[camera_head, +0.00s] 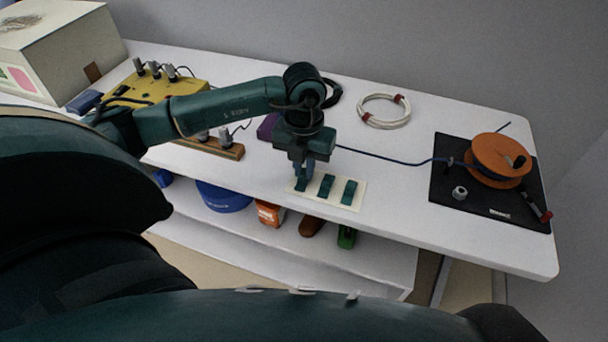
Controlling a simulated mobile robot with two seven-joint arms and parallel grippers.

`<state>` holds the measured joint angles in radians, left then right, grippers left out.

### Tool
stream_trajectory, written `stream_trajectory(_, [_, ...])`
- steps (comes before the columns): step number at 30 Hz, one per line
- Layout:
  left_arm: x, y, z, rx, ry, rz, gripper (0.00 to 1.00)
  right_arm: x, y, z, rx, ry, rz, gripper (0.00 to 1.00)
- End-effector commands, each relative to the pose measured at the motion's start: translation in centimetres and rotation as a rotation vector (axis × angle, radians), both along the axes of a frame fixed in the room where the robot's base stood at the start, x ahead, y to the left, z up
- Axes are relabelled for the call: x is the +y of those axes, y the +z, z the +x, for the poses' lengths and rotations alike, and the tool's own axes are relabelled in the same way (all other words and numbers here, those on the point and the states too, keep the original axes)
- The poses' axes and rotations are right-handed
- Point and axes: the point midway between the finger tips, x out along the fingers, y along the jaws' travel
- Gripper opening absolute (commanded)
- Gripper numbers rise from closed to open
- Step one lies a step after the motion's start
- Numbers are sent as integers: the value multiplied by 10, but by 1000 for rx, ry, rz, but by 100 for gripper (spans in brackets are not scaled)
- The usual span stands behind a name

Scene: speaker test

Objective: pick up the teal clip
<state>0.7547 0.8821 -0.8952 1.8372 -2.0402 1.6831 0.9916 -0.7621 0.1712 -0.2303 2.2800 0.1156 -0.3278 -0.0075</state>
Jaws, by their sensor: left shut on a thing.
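Teal clips sit in a row on a cream card (359,196) near the front edge of the white table. The middle clip (325,186) and the right clip (349,192) stand free. The left clip (302,185) is under my left gripper (302,177), which points down and is shut on it. The fingers partly hide this clip, and I cannot tell whether it is clear of the card. My right gripper is not in view.
A blue cable runs from behind my left gripper to an orange spool (499,156) on a black mat (455,189). A coiled white cable (384,111) lies at the back. A yellow box (185,88) and a wooden block with knobs (230,152) stand left. Table right of the card is clear.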

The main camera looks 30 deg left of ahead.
Motion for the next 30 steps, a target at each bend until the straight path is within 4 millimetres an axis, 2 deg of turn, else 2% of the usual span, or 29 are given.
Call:
stream_trajectory(11, [0, 3, 0, -1, 0, -1, 0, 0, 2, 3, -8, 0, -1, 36])
stream_trajectory(14, [0, 14, 1, -4, -1, -2, 0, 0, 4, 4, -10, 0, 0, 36])
stream_trajectory(24, [0, 79, 1, -3, -1, 0, 0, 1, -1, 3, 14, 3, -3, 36])
stream_trajectory(30, [0, 99, 0, -2, 0, -1, 0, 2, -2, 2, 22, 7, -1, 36])
